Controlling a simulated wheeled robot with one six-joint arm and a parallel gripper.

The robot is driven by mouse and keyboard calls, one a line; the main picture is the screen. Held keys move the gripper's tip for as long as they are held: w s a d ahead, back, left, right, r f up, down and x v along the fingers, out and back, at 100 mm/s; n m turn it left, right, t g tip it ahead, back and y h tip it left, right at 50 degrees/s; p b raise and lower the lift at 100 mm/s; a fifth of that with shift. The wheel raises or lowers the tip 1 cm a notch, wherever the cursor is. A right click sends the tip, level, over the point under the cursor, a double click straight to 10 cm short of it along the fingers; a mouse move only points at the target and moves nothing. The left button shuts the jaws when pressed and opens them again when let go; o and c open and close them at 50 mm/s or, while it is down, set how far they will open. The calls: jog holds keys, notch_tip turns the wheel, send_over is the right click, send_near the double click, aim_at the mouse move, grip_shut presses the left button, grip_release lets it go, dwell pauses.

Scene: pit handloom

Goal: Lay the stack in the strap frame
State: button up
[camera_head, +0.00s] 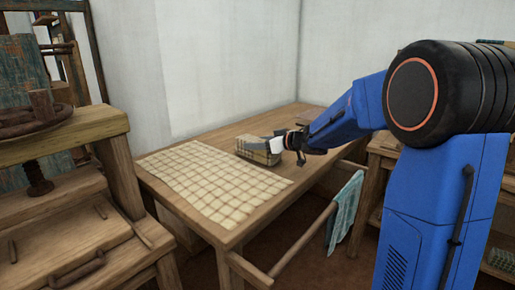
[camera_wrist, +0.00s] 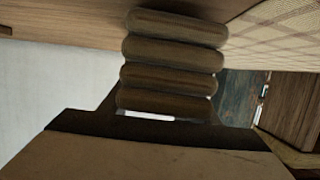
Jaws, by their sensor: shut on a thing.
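The stack (camera_head: 256,148), a small layered block of folded cloth, is at the table beside the checked cloth. My gripper (camera_head: 284,143) reaches it from the right and is shut on its near right end. In the wrist view the stack (camera_wrist: 173,52) shows as several dark rounded folds, one above another, in front of my gripper (camera_wrist: 160,115). I cannot tell whether the stack rests on the table or hangs just above it. I cannot make out the strap frame in either view.
The checked cloth (camera_head: 205,180) lies flat on the left of the wooden table (camera_head: 225,240). A rail (camera_head: 303,238) with a teal cloth (camera_head: 345,212) runs along the table's front. A wooden screw press (camera_head: 70,190) stands at left. Walls close off the back.

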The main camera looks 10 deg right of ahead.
aim_at(257, 140)
notch_tip(257, 140, up, 9)
jog(key=shift+f, duration=0.1)
dwell(0.5)
jog(key=shift+s, duration=0.1)
jog(key=shift+f, duration=4.85)
jog(key=shift+f, duration=0.2)
jog(key=o, duration=1.2)
jog(key=shift+f, duration=0.15)
jog(key=shift+o, duration=0.2)
